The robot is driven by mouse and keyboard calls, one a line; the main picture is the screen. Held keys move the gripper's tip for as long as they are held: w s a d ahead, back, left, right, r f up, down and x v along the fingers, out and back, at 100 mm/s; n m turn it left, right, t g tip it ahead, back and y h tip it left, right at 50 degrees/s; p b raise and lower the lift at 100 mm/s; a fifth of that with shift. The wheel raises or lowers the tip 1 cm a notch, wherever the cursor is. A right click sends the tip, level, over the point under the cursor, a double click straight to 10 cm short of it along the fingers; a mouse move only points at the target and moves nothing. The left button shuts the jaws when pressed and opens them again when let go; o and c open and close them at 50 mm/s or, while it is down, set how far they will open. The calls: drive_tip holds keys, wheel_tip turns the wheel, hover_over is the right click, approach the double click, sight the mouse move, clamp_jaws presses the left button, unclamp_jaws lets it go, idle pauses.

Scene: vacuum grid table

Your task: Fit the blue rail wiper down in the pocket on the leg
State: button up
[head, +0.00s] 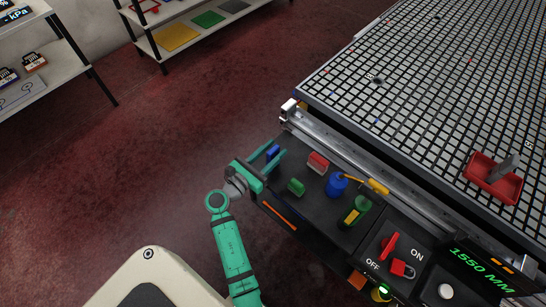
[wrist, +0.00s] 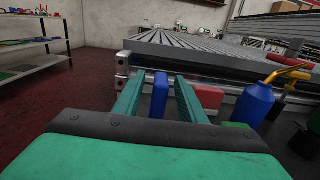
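The blue rail wiper (head: 273,152) is a small upright block at the far left end of the dark shelf (head: 318,205) along the table's side. My gripper (head: 272,157) is open, with one green finger on each side of the wiper. In the wrist view the wiper (wrist: 160,95) shows between the two fingers (wrist: 160,84), with a visible gap on each side. I cannot tell how far the fingertips reach past it. I cannot make out the pocket or the leg in either view.
Open floor (head: 170,150) is left.

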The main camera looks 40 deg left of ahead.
clamp_jaws()
drive_tip(key=shift+r, duration=0.1)
